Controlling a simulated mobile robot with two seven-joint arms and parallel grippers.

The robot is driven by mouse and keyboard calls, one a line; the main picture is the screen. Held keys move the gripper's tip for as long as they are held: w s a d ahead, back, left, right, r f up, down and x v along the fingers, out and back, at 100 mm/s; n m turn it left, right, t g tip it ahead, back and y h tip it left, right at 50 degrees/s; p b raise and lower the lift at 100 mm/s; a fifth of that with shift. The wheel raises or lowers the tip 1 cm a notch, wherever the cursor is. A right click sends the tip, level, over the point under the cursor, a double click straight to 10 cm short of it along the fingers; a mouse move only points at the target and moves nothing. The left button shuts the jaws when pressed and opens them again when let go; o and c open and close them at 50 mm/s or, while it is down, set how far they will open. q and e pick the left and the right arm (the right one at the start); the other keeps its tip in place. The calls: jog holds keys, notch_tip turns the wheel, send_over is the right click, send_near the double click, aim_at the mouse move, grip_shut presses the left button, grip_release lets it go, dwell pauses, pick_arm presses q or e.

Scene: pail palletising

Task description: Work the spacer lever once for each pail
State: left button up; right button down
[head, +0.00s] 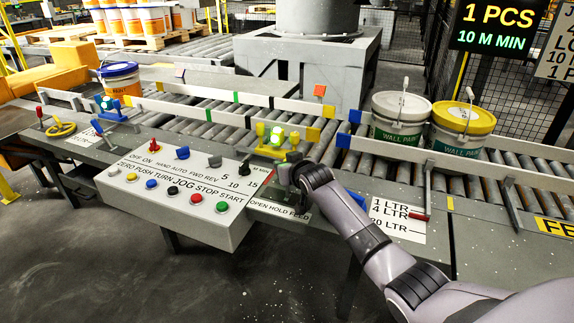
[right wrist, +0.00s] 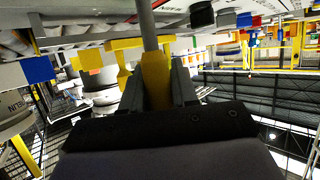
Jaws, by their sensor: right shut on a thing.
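My right gripper (head: 288,172) is at the OPEN HOLD FEED plate (head: 280,210), right of the button panel. In the right wrist view the right gripper (right wrist: 158,85) is shut on the lever's yellow part (right wrist: 154,72), from which a grey rod (right wrist: 147,25) runs up the picture. In the head view my gripper hides most of the lever, so its setting cannot be read. Two wall paint pails, one white-lidded (head: 397,130) and one yellow-lidded (head: 455,143), stand side by side on the right rollers. A blue-lidded pail (head: 121,87) stands on the left rollers. My left gripper is not in view.
The grey button panel (head: 165,205) has several knobs and buttons. A lit green lamp (head: 277,136) on a yellow mount is just behind my right gripper. White guide rails (head: 205,119) line the conveyor. The rollers (head: 190,128) between the blue-lidded pail and the machine are clear.

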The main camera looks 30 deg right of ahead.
jog(key=c, duration=0.9)
grip_release()
jog(key=shift+c, duration=0.2)
jog(key=v, duration=0.7)
jog(key=shift+p, duration=0.4)
